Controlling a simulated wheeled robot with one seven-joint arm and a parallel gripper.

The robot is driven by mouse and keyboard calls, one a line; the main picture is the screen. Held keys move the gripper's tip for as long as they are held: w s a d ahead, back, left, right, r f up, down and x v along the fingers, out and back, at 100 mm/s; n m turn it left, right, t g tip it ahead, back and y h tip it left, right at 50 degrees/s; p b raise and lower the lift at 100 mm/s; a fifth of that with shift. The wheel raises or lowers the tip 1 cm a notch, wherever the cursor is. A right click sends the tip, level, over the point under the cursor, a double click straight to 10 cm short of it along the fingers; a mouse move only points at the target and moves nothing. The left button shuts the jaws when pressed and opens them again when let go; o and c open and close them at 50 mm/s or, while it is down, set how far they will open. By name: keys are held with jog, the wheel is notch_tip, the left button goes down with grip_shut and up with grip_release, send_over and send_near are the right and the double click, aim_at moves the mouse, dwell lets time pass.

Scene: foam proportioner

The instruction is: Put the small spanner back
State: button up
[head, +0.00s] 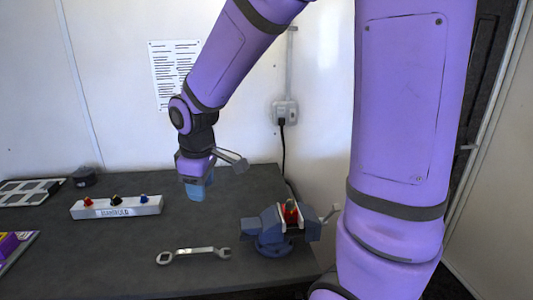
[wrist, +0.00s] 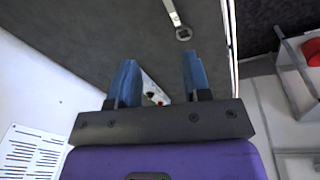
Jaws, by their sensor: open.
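A silver spanner (head: 193,254) lies flat on the dark table, with a ring at its left end and an open jaw at its right end. Part of the spanner (wrist: 177,20) also shows at the top of the wrist view, cut off by the edge. My gripper (head: 196,192) hangs above the table behind the spanner, to the right of the manifold block, with its blue fingers pointing down. In the wrist view my gripper (wrist: 157,75) has its fingers apart, with nothing held between them.
A white manifold block (head: 117,207) with coloured knobs stands left of my gripper. A blue-grey vise (head: 268,232) with something red in its jaws stands at the table's right. A flat tray (head: 30,191) lies far left. In the wrist view, a grey long-handled thing (wrist: 296,65) shows beyond the table edge.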

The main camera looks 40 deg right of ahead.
jog(key=s+d+r+m+t, duration=0.1)
jog(key=s+r+m, duration=0.3)
jog(key=s, duration=0.5)
jog(key=s+d+r+m+t, duration=0.2)
jog(key=s+d+r+m, duration=0.1)
jog(key=s+r, duration=0.6)
jog(key=shift+s+m+t, duration=0.15)
jog(key=shift+m+t, duration=0.15)
jog(key=shift+m, duration=0.1)
